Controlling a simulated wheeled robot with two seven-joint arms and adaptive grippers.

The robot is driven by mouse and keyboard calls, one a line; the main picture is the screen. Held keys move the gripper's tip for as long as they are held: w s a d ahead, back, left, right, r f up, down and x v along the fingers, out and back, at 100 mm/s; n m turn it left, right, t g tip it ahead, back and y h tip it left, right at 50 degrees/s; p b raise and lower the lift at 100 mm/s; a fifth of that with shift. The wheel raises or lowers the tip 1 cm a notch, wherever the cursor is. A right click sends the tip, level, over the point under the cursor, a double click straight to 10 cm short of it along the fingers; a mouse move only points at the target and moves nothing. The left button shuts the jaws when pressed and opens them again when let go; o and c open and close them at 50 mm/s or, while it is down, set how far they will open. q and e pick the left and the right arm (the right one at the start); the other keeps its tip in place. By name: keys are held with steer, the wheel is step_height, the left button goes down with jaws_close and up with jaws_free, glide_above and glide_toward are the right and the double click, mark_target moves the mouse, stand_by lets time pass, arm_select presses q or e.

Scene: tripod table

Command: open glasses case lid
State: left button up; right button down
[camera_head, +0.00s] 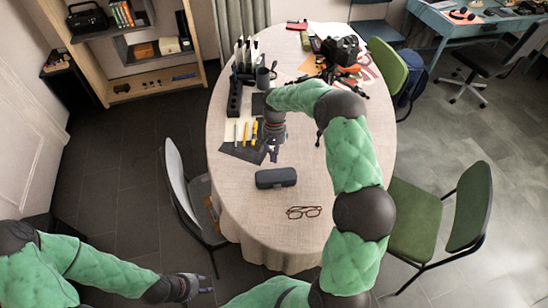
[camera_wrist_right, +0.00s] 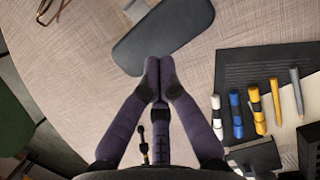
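A dark grey glasses case (camera_head: 276,178) lies on the tablecloth, its lid closed. In the right wrist view the case (camera_wrist_right: 165,32) lies just beyond my fingertips. My right gripper (camera_head: 273,153) is above the table, behind the case in the head view. In the wrist view its fingertips (camera_wrist_right: 159,68) are together with nothing between them; they overlap the case's near edge, and contact cannot be told. My left gripper (camera_head: 207,285) is off the table at the lower left, empty, its fingers seemingly apart.
The oval table (camera_head: 230,185) bears eyeglasses (camera_head: 304,212) in front of the case. Cloth around the case is clear.

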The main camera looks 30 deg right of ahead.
steer(key=shift+w+d+r, duration=0.1)
steer(key=shift+w+d, duration=0.25)
steer(key=shift+w, duration=0.2)
steer(key=shift+w+d, duration=0.35)
steer(key=shift+w, duration=0.25)
steer(key=shift+w+d, duration=0.4)
steer(key=shift+w, duration=0.2)
steer(key=shift+w, duration=0.1)
steer(key=shift+w+d+f, duration=0.35)
steer(key=shift+w, duration=0.15)
